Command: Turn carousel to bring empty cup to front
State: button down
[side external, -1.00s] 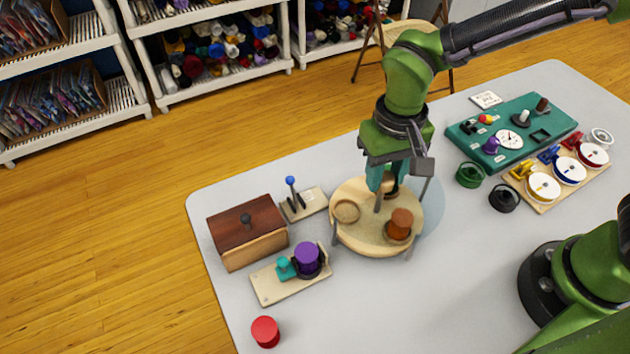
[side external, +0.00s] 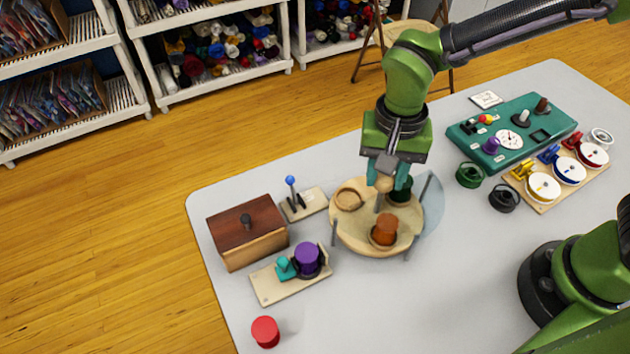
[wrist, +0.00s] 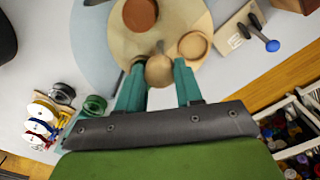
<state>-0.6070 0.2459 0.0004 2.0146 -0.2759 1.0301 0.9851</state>
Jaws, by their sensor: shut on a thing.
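The carousel (side external: 350,230) is a round pale wooden disc on the table. An empty wooden cup (side external: 349,199) is at its far left; the cup also shows in the wrist view (wrist: 193,46). An orange-brown piece (side external: 385,230) sits in a cup on the near side and shows in the wrist view (wrist: 140,14). A dark green piece (side external: 400,190) is at the far right, partly hidden by my gripper. My gripper (wrist: 159,84) has its teal fingers shut on a round wooden knob (wrist: 159,70) at the carousel's far side.
A pale blue disc (side external: 434,205) lies beside the carousel's right edge. A lever board (side external: 305,204), wooden box (side external: 247,236) and purple spool (side external: 307,258) stand left. Loose green (side external: 470,175) and black (side external: 503,198) spools lie right.

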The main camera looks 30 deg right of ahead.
jog(key=shift+r+m, duration=0.1)
jog(key=shift+m, duration=3.8)
jog(key=c, duration=0.7)
grip_release()
jog(key=shift+c, duration=0.2)
notch_tip(320, 180, up, 17)
